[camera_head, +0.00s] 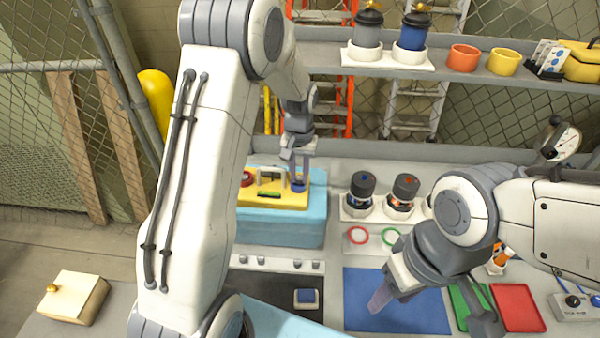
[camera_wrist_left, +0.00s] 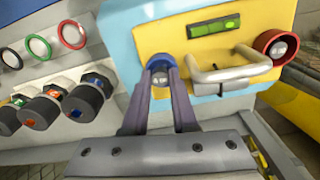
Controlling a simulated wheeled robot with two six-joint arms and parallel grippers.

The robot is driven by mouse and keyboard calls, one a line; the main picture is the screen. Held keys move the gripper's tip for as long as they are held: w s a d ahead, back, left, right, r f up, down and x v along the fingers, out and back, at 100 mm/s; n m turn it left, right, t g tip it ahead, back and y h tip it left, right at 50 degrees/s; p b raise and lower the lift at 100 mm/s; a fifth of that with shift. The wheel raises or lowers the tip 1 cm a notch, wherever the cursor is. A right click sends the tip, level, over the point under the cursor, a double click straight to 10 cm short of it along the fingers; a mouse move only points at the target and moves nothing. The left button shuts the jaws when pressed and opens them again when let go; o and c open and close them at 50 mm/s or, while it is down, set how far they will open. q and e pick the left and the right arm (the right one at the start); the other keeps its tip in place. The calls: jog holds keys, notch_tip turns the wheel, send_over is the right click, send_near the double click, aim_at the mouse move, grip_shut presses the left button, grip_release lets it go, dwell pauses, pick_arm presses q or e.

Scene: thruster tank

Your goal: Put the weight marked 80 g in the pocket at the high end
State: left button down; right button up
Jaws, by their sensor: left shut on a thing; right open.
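My left gripper (camera_head: 299,182) is at the blue-rimmed pocket (camera_wrist_left: 160,62) on the yellow body (camera_head: 268,200). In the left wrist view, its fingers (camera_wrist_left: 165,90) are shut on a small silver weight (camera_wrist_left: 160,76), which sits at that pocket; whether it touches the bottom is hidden. Its marking cannot be read. A red-rimmed pocket (camera_wrist_left: 280,46) at the body's other end holds something silver. A handle (camera_wrist_left: 225,70) and green level (camera_wrist_left: 213,26) lie between the pockets. I cannot tell which end is higher. My right gripper (camera_head: 380,300) is open and empty above the blue mat (camera_head: 415,312).
The yellow body sits on a light-blue block (camera_head: 282,232). A grey rail (camera_head: 277,265) with several small knobs stands in front. Black-capped canisters (camera_head: 403,190) stand to its right. Red mat (camera_head: 518,308) lies at the right. A shelf (camera_head: 440,70) crosses behind.

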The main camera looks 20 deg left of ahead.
dwell(0.3)
pick_arm(q)
jog(key=c, duration=0.6)
grip_release()
notch_tip(320, 180, up, 10)
jog(key=shift+r+b, duration=0.2)
jog(key=shift+b, duration=0.85)
